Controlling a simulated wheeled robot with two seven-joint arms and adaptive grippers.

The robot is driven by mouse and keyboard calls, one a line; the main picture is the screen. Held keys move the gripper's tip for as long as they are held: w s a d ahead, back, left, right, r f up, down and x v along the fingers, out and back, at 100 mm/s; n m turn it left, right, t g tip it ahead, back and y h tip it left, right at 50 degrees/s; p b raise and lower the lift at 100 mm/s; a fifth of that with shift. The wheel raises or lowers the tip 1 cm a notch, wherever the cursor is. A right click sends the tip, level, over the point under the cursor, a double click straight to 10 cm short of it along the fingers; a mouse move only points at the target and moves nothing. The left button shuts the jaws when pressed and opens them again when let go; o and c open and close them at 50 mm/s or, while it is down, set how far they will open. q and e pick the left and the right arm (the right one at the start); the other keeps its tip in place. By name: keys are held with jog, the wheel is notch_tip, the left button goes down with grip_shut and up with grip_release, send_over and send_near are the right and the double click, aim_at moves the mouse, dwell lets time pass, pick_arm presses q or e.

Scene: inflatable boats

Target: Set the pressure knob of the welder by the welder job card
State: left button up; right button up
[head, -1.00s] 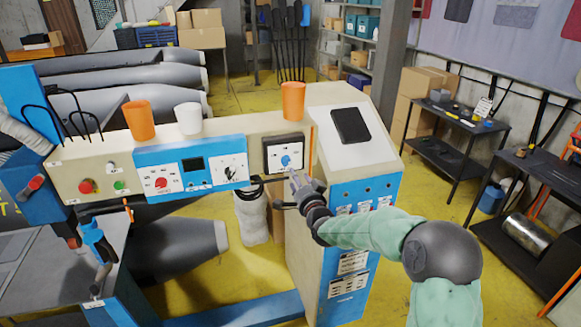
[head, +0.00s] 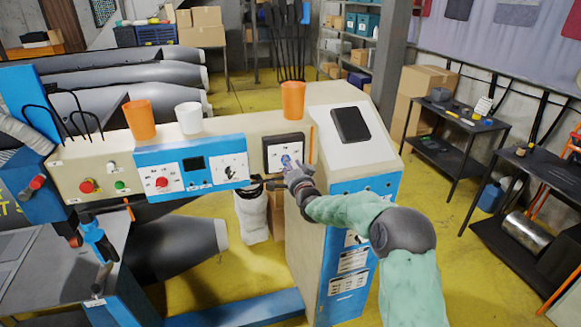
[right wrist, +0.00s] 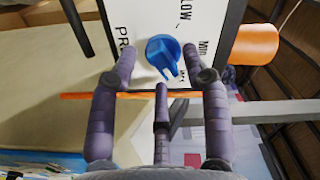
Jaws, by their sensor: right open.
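The welder (head: 230,135) is a long cream and blue machine. The blue pressure knob (right wrist: 163,55) sits on a white plate with partly visible lettering, including "LOW" and "Min", in the right wrist view. Labels (head: 353,262) are on the cabinet front, too small to read; I cannot identify the job card. My left gripper is not in view.
Two orange cups (head: 139,119) (head: 293,101) and a white cup (head: 189,118) stand on top of the welder. A black tablet-like panel (head: 350,125) lies on the sloped cabinet top. Another control panel (head: 190,168) is left of the knob panel. Dark tables stand at right.

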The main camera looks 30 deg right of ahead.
grip_shut()
jog(key=shift+a+r+n+b, duration=0.15)
jog(key=shift+n+b, duration=1.45)
jog(key=shift+n, duration=2.4)
jog(key=shift+r+n+b, duration=0.15)
jog(key=shift+n+b, duration=1.5)
jog(key=shift+n, duration=2.35)
jog(key=shift+a+r+n+b, duration=0.15)
jog(key=shift+n+b, duration=1.45)
jog(key=shift+n, duration=2.4)
jog(key=shift+d, duration=0.1)
grip_release()
